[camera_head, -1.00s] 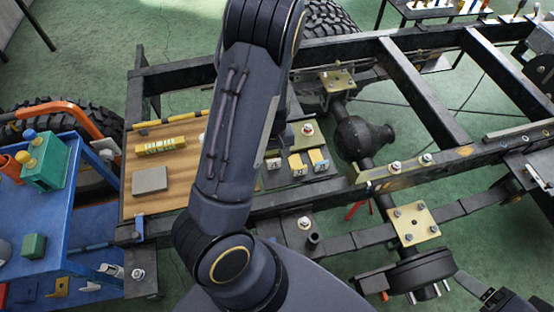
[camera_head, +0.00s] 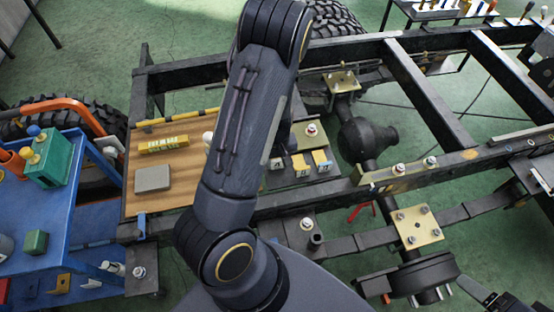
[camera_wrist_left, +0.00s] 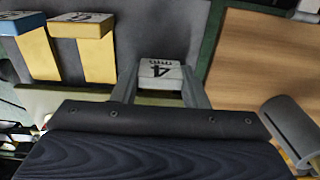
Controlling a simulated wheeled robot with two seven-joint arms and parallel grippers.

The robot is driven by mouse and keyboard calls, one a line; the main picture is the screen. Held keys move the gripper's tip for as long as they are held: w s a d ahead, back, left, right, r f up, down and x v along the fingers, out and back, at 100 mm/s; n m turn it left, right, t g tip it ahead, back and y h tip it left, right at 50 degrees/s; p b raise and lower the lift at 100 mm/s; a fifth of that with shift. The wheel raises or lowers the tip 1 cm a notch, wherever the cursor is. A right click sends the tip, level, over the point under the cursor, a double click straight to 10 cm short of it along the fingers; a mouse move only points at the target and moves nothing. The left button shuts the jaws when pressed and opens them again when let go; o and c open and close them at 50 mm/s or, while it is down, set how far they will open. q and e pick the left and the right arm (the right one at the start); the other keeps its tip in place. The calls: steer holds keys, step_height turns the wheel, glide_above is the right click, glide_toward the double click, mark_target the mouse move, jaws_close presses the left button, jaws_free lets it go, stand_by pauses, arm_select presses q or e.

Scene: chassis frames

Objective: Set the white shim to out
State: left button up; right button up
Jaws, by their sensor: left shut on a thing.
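The white shim (camera_wrist_left: 160,75), marked with a 4, sits between the two fingers of my left gripper (camera_wrist_left: 158,92) in the left wrist view; the fingers are shut on it. In the head view the white shim (camera_head: 275,163) is the leftmost of three tabs on a dark block. A yellow shim (camera_head: 299,163) and a blue-marked shim (camera_head: 321,159) stand to its right; in the wrist view the yellow one (camera_wrist_left: 80,26) and the blue one (camera_wrist_left: 20,24) are left of the gripper. My left arm hides its gripper's fingertips in the head view.
A wooden board (camera_head: 184,193) with a grey block (camera_head: 153,178) and a yellow bar (camera_head: 164,144) lies left of my arm. A blue cart (camera_head: 40,205) stands at the left. Black chassis rails (camera_head: 430,90) surround the area. A grey cylinder (camera_wrist_left: 290,128) is close by in the wrist view.

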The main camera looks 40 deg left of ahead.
mark_target(281, 181)
arm_select(q)
jaws_close()
steer(key=s+d, duration=0.2)
steer(key=d, duration=0.1)
steer(key=shift+s+d, duration=0.25)
steer(key=shift+s, duration=0.1)
steer(key=shift+s+d, duration=0.2)
steer(key=o, duration=1.2)
jaws_free()
